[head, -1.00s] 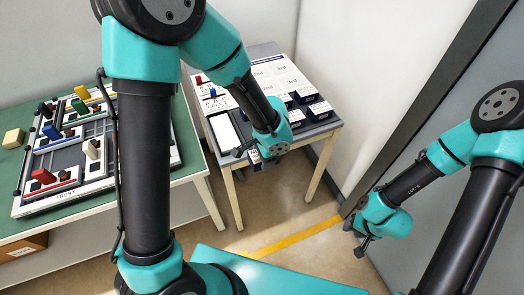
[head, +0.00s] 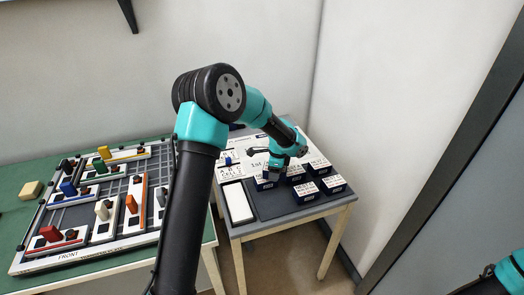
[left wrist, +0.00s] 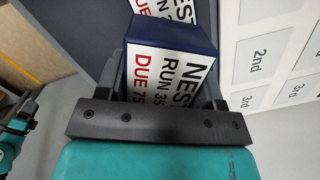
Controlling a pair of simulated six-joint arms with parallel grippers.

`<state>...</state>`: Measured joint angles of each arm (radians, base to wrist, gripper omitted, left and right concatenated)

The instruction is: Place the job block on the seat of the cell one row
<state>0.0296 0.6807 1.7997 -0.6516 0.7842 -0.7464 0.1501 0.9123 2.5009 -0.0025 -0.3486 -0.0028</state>
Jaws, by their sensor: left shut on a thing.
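My left gripper (head: 270,174) is over the small table. In the left wrist view its jaws (left wrist: 165,95) are shut on a dark blue job block (left wrist: 168,62) with a white label reading NEST, RUN 35 and DUE 75. In the head view the held block (head: 264,184) shows just below the gripper, partly hidden. Another labelled block (left wrist: 172,10) lies just beyond it in the wrist view. A white sheet with printed 2nd and 3rd cells (left wrist: 258,55) lies to the right there. In the head view that sheet (head: 258,160) is mostly behind my arm. I cannot tell which seat is cell one's.
Several labelled blocks (head: 306,190) stand on the dark mat at the small table's right. A board with coloured pieces (head: 100,205) fills the green table.

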